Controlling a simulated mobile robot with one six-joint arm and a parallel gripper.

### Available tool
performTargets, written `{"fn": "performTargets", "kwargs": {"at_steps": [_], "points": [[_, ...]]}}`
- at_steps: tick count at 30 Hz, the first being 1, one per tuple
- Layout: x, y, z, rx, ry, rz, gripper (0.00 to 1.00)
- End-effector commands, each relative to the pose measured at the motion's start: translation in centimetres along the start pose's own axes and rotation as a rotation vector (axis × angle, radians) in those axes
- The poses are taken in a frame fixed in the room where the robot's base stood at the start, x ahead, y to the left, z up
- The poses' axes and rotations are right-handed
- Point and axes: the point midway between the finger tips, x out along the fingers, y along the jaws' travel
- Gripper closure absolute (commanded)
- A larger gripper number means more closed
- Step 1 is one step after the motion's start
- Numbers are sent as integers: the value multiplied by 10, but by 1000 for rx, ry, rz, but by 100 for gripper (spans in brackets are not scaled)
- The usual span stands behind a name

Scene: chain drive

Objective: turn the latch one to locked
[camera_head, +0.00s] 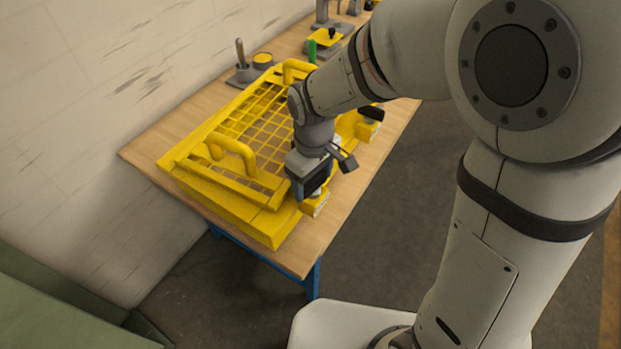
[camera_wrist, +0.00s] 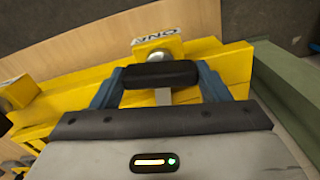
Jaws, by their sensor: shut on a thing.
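My gripper (camera_head: 312,188) is at the near front corner of the yellow guard (camera_head: 240,205) in the head view, over a small yellow latch block (camera_head: 317,205). In the wrist view its two blue fingers (camera_wrist: 160,82) are shut on the black latch handle (camera_wrist: 160,73), one at each end. The handle lies crosswise in the picture. A silver rounded pivot (camera_wrist: 160,55) shows just beyond it. A white label with dark letters (camera_wrist: 159,38) is partly covered, and I cannot read all of it. A second latch (camera_head: 370,113) is farther along the same side.
The guard has a mesh top and two raised yellow handles (camera_head: 232,150). It stands on a wooden table (camera_head: 335,225) with blue legs. A grey stand (camera_head: 241,66) and a green part (camera_head: 312,51) are at the far end. The floor right of the table is clear.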

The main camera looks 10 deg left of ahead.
Motion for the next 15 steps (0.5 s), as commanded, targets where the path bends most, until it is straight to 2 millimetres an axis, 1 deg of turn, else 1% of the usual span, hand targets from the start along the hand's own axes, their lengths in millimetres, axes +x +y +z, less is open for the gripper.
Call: {"fn": "performTargets", "kwargs": {"at_steps": [6,15], "points": [[-2,2,-1,-115,5,5,54],[-2,3,-1,-184,4,6,54]]}}
